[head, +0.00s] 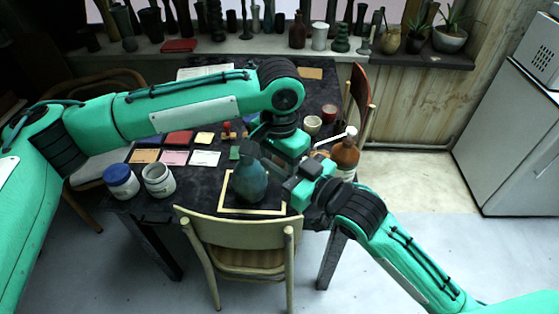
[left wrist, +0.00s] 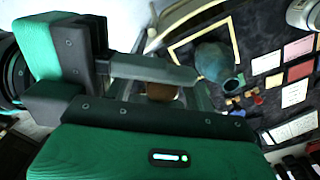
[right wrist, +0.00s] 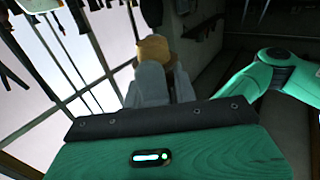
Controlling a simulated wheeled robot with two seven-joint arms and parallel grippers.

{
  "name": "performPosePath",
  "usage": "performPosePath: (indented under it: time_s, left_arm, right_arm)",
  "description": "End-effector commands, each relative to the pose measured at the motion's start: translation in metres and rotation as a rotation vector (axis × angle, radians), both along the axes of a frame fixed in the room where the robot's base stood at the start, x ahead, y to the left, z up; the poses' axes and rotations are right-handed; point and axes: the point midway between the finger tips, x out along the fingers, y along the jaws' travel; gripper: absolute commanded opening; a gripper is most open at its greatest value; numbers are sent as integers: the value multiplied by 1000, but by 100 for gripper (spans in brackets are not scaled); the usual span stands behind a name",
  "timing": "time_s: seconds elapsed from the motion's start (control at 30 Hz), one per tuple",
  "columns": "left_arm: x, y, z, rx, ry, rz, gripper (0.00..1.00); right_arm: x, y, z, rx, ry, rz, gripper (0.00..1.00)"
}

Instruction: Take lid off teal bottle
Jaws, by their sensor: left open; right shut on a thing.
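The teal bottle (head: 250,184) stands on the pale-framed mat (head: 228,208) near the table's front edge. It also shows in the left wrist view (left wrist: 214,60). My right gripper (head: 278,165) is just right of the bottle's upper part. In the right wrist view its fingers are shut on a tan rounded thing (right wrist: 155,48), which looks like the lid. In the head view that thing is hidden. My left gripper (head: 270,140) is open behind the bottle, close to my right gripper. Its fingertips are hard to make out in the head view.
A brown bottle (head: 345,158) stands right of my right gripper. Two jars, one blue-lidded (head: 122,180) and one white (head: 158,180), are at the table's left. Coloured cards (head: 205,158) lie between. A chair (head: 240,235) stands against the front edge.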

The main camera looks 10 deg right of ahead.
Motion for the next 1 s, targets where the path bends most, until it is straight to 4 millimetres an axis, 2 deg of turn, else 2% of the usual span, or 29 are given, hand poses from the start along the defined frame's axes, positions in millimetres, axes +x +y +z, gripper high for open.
performPosePath:
  time_s: [0.07, 0.23, 0.33, 0.37, 0.47, 0.5, 0.83, 1.0]
  left_arm:
    - [0, 0, 0, 0, 0, 0, 50]
    - [0, 0, 0, -1, 1, 0, 18]
    - [-1, -1, 0, -1, 1, -1, 18]
    - [-1, -1, 0, -1, 2, -2, 18]
    - [-1, -1, 0, -1, 2, -1, 18]
    - [-1, -1, 0, -1, 1, -1, 18]
    - [0, 0, 0, 0, 0, 0, 18]
    - [0, 0, 0, 0, 0, 0, 18]
  right_arm:
    - [0, 0, 0, 0, 0, 0, 1]
    - [0, 0, 0, 0, 0, 0, 1]
    - [0, 0, 0, 0, 0, 0, 1]
    - [0, 0, 0, 0, 0, 0, 30]
    - [0, 0, 0, 0, 0, 0, 50]
    - [0, 0, 0, 0, 0, 0, 53]
    - [-2, -2, -1, -1, 1, 0, 53]
    - [-17, -15, -2, -3, 2, 0, 53]
